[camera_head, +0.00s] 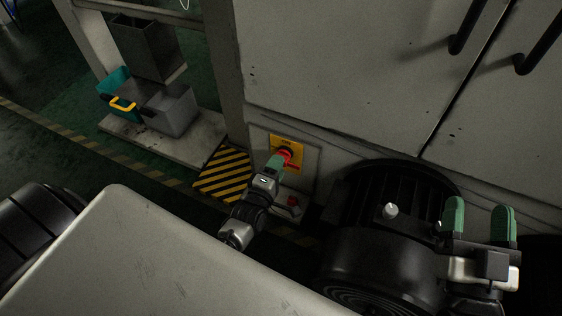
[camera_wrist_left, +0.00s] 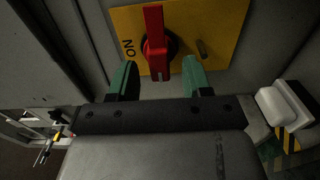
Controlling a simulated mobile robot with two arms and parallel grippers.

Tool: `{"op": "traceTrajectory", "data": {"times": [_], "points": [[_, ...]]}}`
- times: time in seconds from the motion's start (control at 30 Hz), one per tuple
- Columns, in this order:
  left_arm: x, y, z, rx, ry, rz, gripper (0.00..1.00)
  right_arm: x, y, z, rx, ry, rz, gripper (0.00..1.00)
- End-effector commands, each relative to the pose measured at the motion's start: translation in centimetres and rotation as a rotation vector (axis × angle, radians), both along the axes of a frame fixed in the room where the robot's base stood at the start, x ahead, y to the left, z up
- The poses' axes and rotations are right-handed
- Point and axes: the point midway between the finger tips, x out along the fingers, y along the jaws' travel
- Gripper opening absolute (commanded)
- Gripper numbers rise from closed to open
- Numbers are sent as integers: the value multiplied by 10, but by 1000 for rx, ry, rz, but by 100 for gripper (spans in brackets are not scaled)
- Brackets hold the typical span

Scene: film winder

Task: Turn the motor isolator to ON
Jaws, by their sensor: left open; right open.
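The motor isolator is a red rotary handle (camera_wrist_left: 154,42) on a yellow plate (camera_wrist_left: 219,22) fixed to a grey panel. In the left wrist view the handle bar stands upright, with "ON" printed to its left and a small dark mark to its right. In the head view the handle (camera_head: 284,156) is partly hidden by my left gripper (camera_head: 275,166). My left gripper (camera_wrist_left: 158,77) is open, its green fingertips either side of the handle's lower end; contact cannot be told. My right gripper (camera_head: 478,220) is open and empty at the right, over the black motor.
A black motor (camera_head: 385,265) stands right of the isolator. A red button (camera_head: 292,201) sits below the isolator. Large grey cabinet doors (camera_head: 345,60) rise behind. Bins (camera_head: 168,111) stand at the left, near a yellow-black striped floor patch (camera_head: 226,172).

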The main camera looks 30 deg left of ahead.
Motion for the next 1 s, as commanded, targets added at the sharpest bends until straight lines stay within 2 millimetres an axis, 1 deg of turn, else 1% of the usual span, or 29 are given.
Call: {"op": "traceTrajectory", "data": {"times": [0.03, 0.1, 0.3, 0.67, 0.87, 1.0], "points": [[8, 0, -1, -1, -2, 1, 49, -2, 1, 3, 12, -42, 2, 65], [14, 1, -1, -1, -2, 0, 49, -5, 1, 9, 27, -94, 6, 65], [27, 1, -1, -1, 0, 0, 49, -11, 1, 21, 54, -191, 11, 65], [30, 2, 0, 0, 0, 0, 49, -13, 1, 24, 61, -215, 12, 65], [30, 2, 0, 0, 0, 0, 20, -13, 1, 24, 61, -214, 12, 65], [30, 2, 0, 4, 0, 0, 19, -12, 1, 24, 60, -211, 12, 65]]}}
